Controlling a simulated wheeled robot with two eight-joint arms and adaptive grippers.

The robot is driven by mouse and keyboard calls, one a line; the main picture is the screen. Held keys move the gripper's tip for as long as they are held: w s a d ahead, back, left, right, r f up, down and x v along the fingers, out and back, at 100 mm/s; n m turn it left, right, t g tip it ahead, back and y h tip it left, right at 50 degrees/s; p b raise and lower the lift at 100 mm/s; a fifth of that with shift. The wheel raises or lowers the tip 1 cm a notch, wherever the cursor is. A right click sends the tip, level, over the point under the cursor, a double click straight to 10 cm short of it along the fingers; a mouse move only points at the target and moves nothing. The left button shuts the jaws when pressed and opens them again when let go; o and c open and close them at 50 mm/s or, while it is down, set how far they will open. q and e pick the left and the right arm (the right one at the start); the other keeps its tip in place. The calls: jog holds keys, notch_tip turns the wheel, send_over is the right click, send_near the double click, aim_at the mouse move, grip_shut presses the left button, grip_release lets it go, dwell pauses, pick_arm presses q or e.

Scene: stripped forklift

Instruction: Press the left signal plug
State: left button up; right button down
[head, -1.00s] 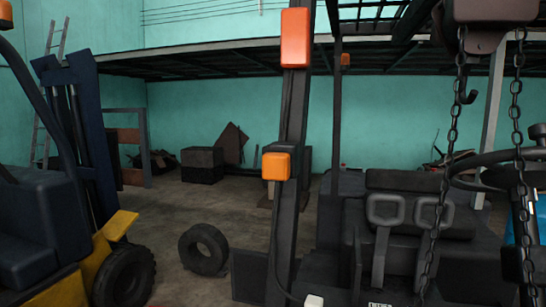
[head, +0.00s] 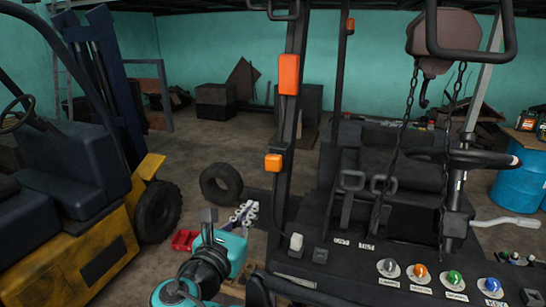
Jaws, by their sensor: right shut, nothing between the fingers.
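The black dashboard (head: 340,268) of the stripped forklift is at the lower right of the head view. Along its front edge are a grey knob (head: 388,267), an orange knob (head: 420,272), a green knob (head: 453,278) and a blue knob (head: 492,287). A white plug-like piece (head: 296,242) stands at its left end. The small labels are not readable, so I cannot tell which is the left signal plug. My left gripper is not visible.
The forklift's dark post with orange lamps (head: 289,75) rises behind the white piece. Chains and a hook block (head: 443,55) hang over the seat. A steering wheel (head: 455,158) is at right. A yellow forklift (head: 75,250), a tyre (head: 221,184) and a blue drum (head: 518,185) stand around.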

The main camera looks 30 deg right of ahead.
jog(key=r, duration=0.1)
jog(key=r+n, duration=0.1)
jog(key=shift+s+a+r+t+h, duration=0.1)
jog(key=shift+a+r+t+h, duration=0.2)
jog(key=shift+a+r, duration=0.1)
jog(key=shift+d, duration=0.15)
jog(key=p, duration=0.3)
send_near(272, 165)
jog(key=x, duration=0.6)
jog(key=shift+d, duration=0.2)
jog(key=shift+w+d, duration=0.15)
jog(key=shift+w, duration=0.1)
